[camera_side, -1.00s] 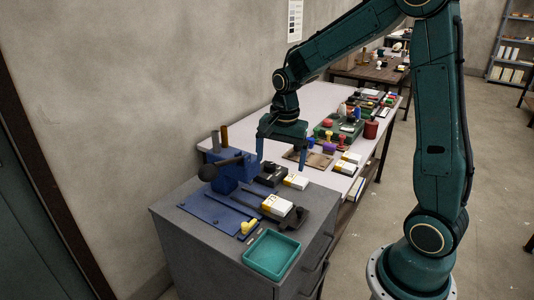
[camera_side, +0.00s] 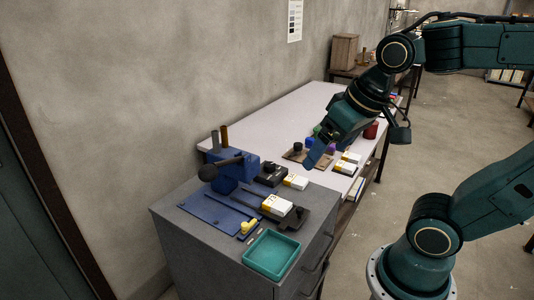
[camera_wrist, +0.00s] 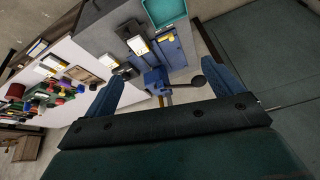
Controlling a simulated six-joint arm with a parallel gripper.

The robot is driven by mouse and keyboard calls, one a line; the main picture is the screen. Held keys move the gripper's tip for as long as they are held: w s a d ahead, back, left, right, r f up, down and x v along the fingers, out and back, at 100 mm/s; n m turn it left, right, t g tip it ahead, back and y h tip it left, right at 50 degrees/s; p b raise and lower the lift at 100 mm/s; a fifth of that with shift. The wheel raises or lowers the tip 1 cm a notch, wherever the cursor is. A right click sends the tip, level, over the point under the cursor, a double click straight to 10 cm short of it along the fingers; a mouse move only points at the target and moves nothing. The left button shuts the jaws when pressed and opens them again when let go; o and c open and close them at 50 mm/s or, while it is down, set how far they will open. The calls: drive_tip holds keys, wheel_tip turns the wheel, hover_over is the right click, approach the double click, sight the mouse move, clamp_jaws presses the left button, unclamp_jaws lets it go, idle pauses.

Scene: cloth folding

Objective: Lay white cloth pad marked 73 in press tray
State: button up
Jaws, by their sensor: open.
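Several white block-like pads with small yellow and dark marks show in the side view; the numbers are too small to read. One white pad (camera_side: 277,205) sits at a dark holder (camera_side: 292,219) on the grey cabinet, and another (camera_side: 296,182) lies farther back. Two more (camera_side: 350,158) lie on the long table. The blue press (camera_side: 236,166) with its dark lever stands on the cabinet, and a teal tray (camera_side: 271,255) is at the front corner. I cannot tell which is the press tray. My gripper (camera_side: 360,143) is open and empty, above the long table; its spread fingers show in the wrist view (camera_wrist: 163,90).
A blue base plate (camera_side: 212,211) and a yellow item (camera_side: 248,227) lie by the press. A brown board (camera_side: 296,155) and coloured stamps are on the long table (camera_side: 290,110), partly hidden by my arm. A wall stands close behind the press.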

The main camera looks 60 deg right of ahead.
drive_tip(key=s+n, duration=0.2)
drive_tip(key=s, duration=0.1)
drive_tip(key=shift+a+t, duration=0.3)
drive_tip(key=shift+a, duration=0.1)
idle(0.5)
